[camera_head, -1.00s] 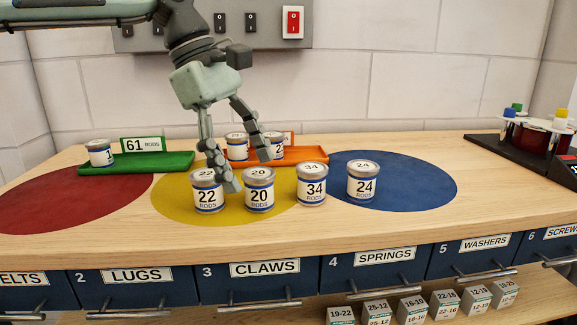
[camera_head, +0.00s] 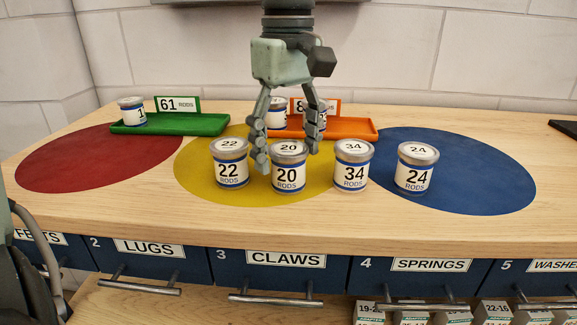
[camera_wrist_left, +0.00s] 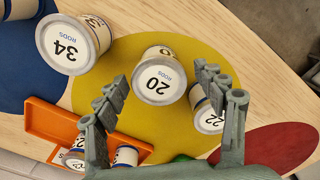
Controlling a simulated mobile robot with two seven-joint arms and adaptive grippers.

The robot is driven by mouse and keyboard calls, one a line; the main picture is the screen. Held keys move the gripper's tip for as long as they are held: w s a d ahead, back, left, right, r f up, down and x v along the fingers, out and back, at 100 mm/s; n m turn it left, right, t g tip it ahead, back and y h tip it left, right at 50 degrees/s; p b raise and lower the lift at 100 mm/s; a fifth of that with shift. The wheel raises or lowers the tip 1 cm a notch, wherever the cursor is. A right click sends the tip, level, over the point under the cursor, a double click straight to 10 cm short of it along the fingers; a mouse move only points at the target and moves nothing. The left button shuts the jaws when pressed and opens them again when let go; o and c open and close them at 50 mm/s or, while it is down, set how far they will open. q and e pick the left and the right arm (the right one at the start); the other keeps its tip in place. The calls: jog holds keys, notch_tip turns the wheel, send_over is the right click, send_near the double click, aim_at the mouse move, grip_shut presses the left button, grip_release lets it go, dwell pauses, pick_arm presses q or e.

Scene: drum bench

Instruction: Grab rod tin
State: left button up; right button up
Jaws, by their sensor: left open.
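Several white rod tins with blue bands and grey lids stand in a row: the 22 tin (camera_head: 231,171), the 20 tin (camera_head: 288,178), the 34 tin (camera_head: 352,173) and the 24 tin (camera_head: 414,177). My left gripper (camera_head: 288,157) is open and points down above and just behind the 20 tin. In the left wrist view, the 20 tin (camera_wrist_left: 159,82) shows between the spread fingers, beyond their tips. The 34 tin (camera_wrist_left: 67,46) is at upper left there, and the 22 tin (camera_wrist_left: 208,116) is partly hidden by a finger. My right gripper is not in view.
A green tray (camera_head: 205,124) holds one tin (camera_head: 132,112) and a 61 sign (camera_head: 178,105). An orange tray (camera_head: 360,130) behind my gripper holds tins and a sign, partly hidden. Red, yellow and blue circles mark the bench. Labelled drawers (camera_head: 286,270) line the front.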

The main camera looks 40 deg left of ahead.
pick_arm(q)
jog(key=shift+f, duration=0.45)
jog(key=shift+w, duration=0.1)
jog(key=c, duration=1.2)
jog(key=shift+r, duration=0.1)
jog(key=shift+c, duration=0.2)
